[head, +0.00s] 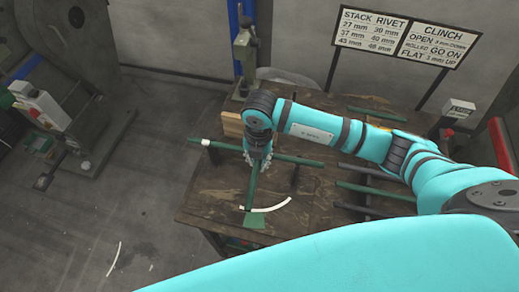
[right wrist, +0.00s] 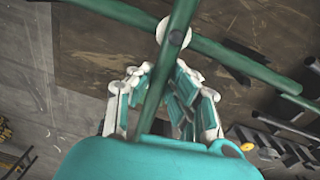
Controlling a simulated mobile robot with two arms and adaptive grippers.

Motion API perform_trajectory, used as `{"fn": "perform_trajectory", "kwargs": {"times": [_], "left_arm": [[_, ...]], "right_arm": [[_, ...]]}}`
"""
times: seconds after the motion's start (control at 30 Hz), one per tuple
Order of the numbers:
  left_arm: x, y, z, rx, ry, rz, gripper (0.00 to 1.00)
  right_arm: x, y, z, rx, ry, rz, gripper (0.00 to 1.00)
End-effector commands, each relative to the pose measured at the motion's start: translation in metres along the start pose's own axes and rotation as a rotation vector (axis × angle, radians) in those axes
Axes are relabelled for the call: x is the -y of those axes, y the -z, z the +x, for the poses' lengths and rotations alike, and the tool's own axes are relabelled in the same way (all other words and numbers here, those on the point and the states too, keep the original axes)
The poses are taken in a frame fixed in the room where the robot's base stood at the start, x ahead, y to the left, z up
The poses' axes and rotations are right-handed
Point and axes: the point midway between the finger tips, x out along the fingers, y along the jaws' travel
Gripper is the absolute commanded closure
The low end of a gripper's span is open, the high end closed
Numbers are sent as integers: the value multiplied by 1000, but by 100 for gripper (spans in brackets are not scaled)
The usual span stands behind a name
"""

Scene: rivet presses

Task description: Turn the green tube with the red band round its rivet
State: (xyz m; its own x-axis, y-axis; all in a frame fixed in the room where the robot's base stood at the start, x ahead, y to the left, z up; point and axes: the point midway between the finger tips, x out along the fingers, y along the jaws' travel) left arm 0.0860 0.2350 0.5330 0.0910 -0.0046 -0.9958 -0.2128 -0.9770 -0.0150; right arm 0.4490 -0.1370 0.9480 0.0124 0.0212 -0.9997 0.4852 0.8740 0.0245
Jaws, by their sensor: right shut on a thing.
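Two green tubes cross on the wooden table. One, the crosswise tube (head: 300,160), runs left to right and has a white band near its left end. The other, the lengthwise green tube (head: 251,190), points toward me, its near end over a white arc marked on the table. My right gripper (head: 258,162) is over the crossing, shut on the lengthwise tube. In the right wrist view that tube (right wrist: 158,85) passes between the fingers, and a round rivet head (right wrist: 174,36) shows at the crossing just beyond them. I cannot make out a red band. My left gripper is not in view.
The wooden table (head: 315,205) has bare room right of the white arc (head: 270,208). Several loose tubes (head: 375,190) lie at its right. A green press (head: 244,60) stands at the back left, and a sign (head: 405,35) stands behind.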

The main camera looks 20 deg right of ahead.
Motion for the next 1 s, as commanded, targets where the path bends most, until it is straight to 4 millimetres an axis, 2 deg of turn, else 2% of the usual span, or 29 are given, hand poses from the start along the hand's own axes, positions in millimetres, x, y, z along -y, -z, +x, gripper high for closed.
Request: {"fn": "perform_trajectory", "kwargs": {"times": [0.1, 0.2, 0.23, 0.4, 0.77, 0.87, 1.0], "left_arm": [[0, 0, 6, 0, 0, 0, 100], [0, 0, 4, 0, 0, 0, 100], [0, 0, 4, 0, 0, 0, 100], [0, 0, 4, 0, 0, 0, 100], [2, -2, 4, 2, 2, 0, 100], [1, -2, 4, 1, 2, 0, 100], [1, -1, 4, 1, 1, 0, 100]], "right_arm": [[4, 0, 1, -1, 0, -79, 100], [3, 0, 0, -3, 0, -83, 100], [3, 0, 0, -3, 0, -83, 81], [4, 0, 0, -3, 0, -82, 59], [3, 0, -5, -2, -1, -82, 58], [3, 0, -18, 0, -2, -83, 58], [3, -1, -47, 2, -2, -83, 58]]}}
